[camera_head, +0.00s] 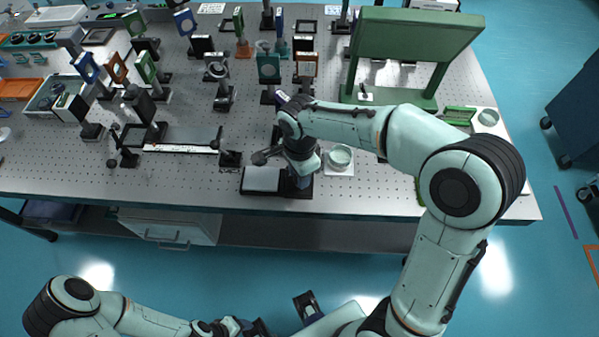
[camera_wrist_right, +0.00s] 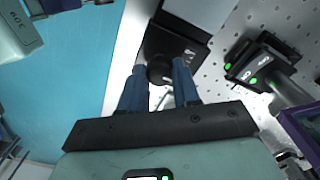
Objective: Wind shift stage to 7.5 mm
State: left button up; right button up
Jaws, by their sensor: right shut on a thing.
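The shift stage (camera_head: 262,179) has a black base and a pale top plate, and sits at the table's front edge in the head view. In the right wrist view its black end block (camera_wrist_right: 172,42) shows with a round dark knob (camera_wrist_right: 160,70) on it. My right gripper (camera_wrist_right: 159,75) has its blue fingers on both sides of the knob, shut on it. In the head view my right gripper (camera_head: 301,182) comes down at the stage's right end, and my wrist hides the knob. My left arm (camera_head: 150,318) lies low, off the table; its fingers are unclear. No scale reading is legible.
The perforated optical table (camera_head: 200,184) carries several mounted optics behind the stage. A round glass dish (camera_head: 340,157) stands just right of my right gripper. A long rail (camera_head: 180,148) lies to the left. A green frame (camera_head: 414,38) stands at the back right.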

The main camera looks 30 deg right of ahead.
jog(key=shift+r, duration=0.1)
jog(key=o, duration=1.1)
jog(key=shift+c, duration=0.2)
pick_arm(q)
jog(key=shift+w+r+p, duration=0.25)
jog(key=shift+r+p, duration=0.2)
jog(key=shift+r, duration=0.1)
jog(key=shift+w+r+p, duration=0.25)
jog(key=shift+r+p, duration=0.2)
jog(key=shift+r, duration=0.1)
pick_arm(e)
notch_tip(320, 180, up, 13)
jog(key=shift+r, duration=0.15)
